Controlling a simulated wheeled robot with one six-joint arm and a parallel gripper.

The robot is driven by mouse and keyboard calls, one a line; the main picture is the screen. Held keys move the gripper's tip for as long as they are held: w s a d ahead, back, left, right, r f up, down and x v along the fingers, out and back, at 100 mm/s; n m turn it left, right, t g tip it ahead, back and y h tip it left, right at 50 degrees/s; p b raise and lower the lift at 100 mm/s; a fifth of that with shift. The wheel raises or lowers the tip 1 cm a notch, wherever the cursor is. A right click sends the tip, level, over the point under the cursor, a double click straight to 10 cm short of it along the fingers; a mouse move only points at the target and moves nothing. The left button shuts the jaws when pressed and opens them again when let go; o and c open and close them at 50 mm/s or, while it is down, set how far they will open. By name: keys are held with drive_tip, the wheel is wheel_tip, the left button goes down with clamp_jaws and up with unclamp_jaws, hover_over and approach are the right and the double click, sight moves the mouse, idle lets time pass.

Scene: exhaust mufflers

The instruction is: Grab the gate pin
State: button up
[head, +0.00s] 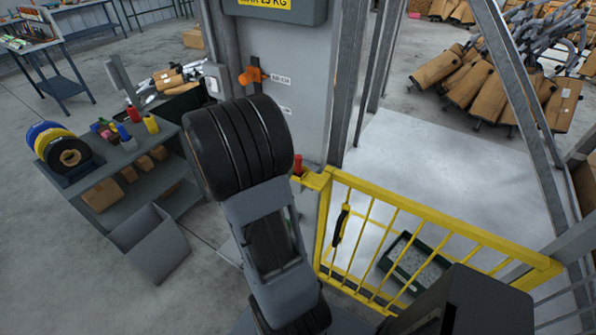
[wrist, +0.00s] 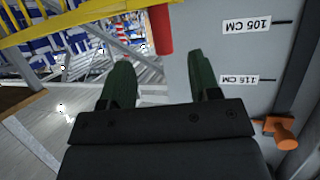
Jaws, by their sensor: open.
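The gate pin, a red cylinder (head: 298,165), stands upright in a yellow bracket at the left top corner of the yellow gate (head: 430,212). In the wrist view the red pin (wrist: 161,30) shows beyond the fingertips, roughly in line with the gap between them. That view is upside down, as the labels read inverted. My gripper (wrist: 157,68) is open, with two dark green fingers apart and nothing between them. In the head view my arm hides the gripper.
A grey panel (head: 312,80) with an orange handle (head: 252,75) stands behind my arm; the handle also shows in the wrist view (wrist: 280,132). A shelf cart (head: 120,150) with tape rolls and bottles is at left. A green crate (head: 414,262) lies beyond the gate.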

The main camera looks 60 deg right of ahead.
sight(299, 164)
drive_tip(key=shift+p+x, duration=0.35)
drive_tip(key=shift+x, duration=4.1)
drive_tip(key=shift+w+r, duration=0.1)
drive_tip(key=shift+c, duration=0.4)
clamp_jaws()
